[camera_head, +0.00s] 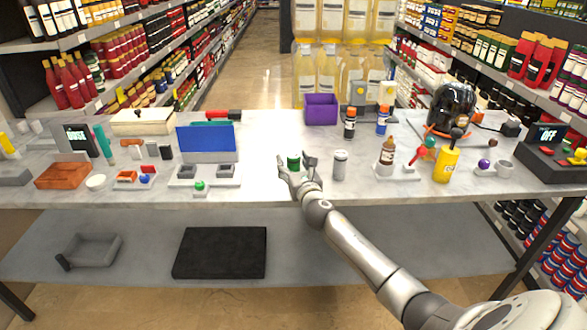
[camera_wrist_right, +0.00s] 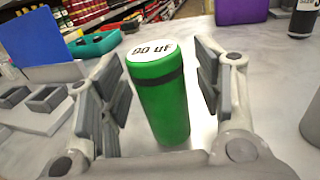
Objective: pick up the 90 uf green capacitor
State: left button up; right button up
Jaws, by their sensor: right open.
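The green capacitor (camera_head: 293,162) stands upright on the table near its middle. In the right wrist view the green capacitor (camera_wrist_right: 161,97) shows a white top marked 90 uF and a dark band below it. My right gripper (camera_head: 297,164) is around it, with one open finger on each side. In the right wrist view the fingers of my right gripper (camera_wrist_right: 158,85) stand apart, with a gap visible on the right; contact on the left is not clear. My left gripper is in neither view.
A silver cylinder (camera_head: 340,165) stands just right of my right gripper. A blue panel with grey sockets (camera_head: 207,174) stands to the left. A purple bin (camera_head: 321,109) is behind, and a brown bottle (camera_head: 387,152) is farther right. A lower shelf holds a black mat (camera_head: 220,252).

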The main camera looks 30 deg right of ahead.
jog(key=c, duration=1.2)
